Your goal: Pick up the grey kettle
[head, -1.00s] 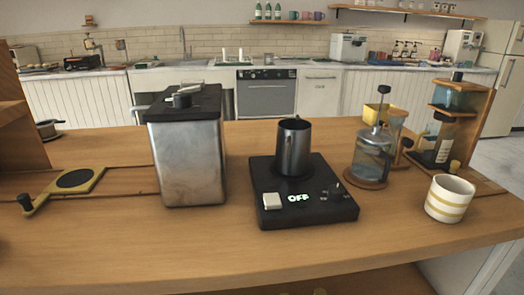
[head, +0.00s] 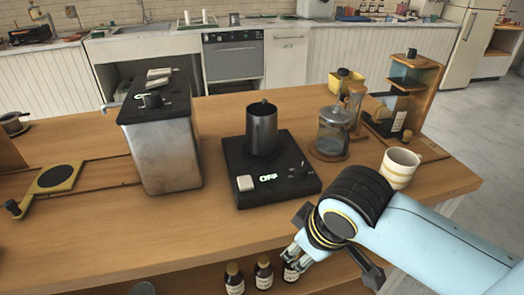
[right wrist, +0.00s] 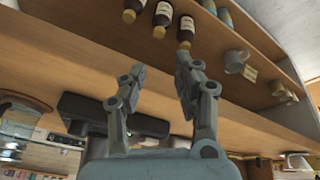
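The grey kettle (head: 262,132) is a dark metal, cup-like vessel standing upright on a black hot plate (head: 235,182) whose display reads OFF. My right gripper (head: 292,252) is in front of the counter's front edge, below and to the right of the hot plate, apart from the kettle. In the right wrist view its two fingers (right wrist: 160,78) are spread with nothing between them. The hot plate (right wrist: 88,106) is partly seen behind the fingers there; I cannot make out the kettle in that view. My left gripper is not in view.
A large metal canister (head: 166,158) stands left of the hot plate. A glass press (head: 333,135) and a striped cup (head: 399,167) stand to its right. Small bottles (head: 264,273) sit on a shelf under the counter. The counter (head: 130,236) is clear in front of the canister.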

